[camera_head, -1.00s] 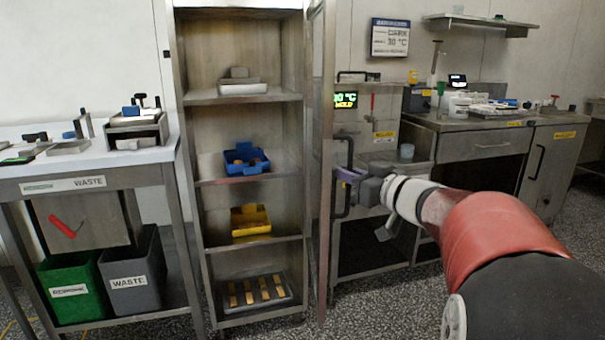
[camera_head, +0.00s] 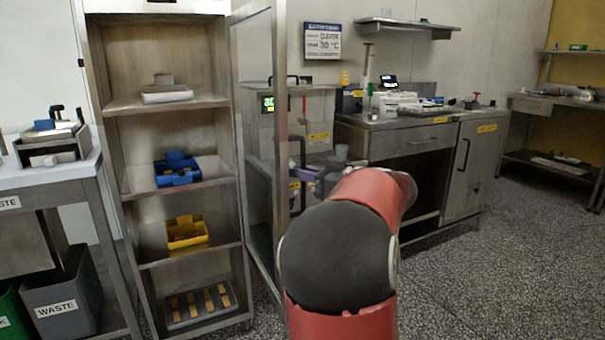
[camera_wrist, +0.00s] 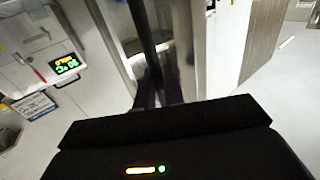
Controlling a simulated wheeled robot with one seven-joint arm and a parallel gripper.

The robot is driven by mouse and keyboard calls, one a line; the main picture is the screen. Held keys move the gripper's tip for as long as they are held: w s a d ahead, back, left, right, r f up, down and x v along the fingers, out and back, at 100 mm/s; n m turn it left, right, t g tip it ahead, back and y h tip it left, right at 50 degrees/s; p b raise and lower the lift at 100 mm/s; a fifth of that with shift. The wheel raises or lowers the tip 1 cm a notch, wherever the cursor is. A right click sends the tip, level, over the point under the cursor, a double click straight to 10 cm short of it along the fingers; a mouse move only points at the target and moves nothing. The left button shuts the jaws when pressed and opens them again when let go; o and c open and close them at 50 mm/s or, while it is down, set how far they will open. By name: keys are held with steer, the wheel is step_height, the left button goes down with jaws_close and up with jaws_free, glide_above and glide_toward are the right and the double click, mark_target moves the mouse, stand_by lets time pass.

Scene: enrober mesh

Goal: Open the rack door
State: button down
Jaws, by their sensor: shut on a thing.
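The rack (camera_head: 115,185) is a tall steel cabinet with an open front, left of centre in the head view. Its rack door (camera_head: 281,110), a see-through panel in a steel frame, stands swung open at the rack's right side. The black door handle (camera_head: 302,150) is on the door's free edge; it also shows as a dark bar in the wrist view (camera_wrist: 143,35). My gripper (camera_head: 304,173), with purple fingers, is shut on the handle. In the wrist view the fingers (camera_wrist: 158,88) sit at either side of the bar. My arm hides part of the door's right surroundings.
The rack shelves hold a grey tray (camera_head: 167,95), a blue bin (camera_head: 177,175), a yellow bin (camera_head: 187,238) and a tray with bars (camera_head: 170,318). A waste table (camera_head: 50,178) stands left. A steel counter (camera_head: 400,124) stands right. Floor at lower right is clear.

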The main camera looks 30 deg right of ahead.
steer(key=c, duration=1.6)
jaws_free()
steer(key=shift+w+a+r, duration=0.2)
steer(key=shift+w, duration=0.05)
steer(key=shift+c, duration=0.2)
steer(key=shift+s+f, duration=0.1)
steer(key=v, duration=0.7)
steer(key=shift+s+d+b, duration=0.3)
steer(key=shift+b, duration=0.05)
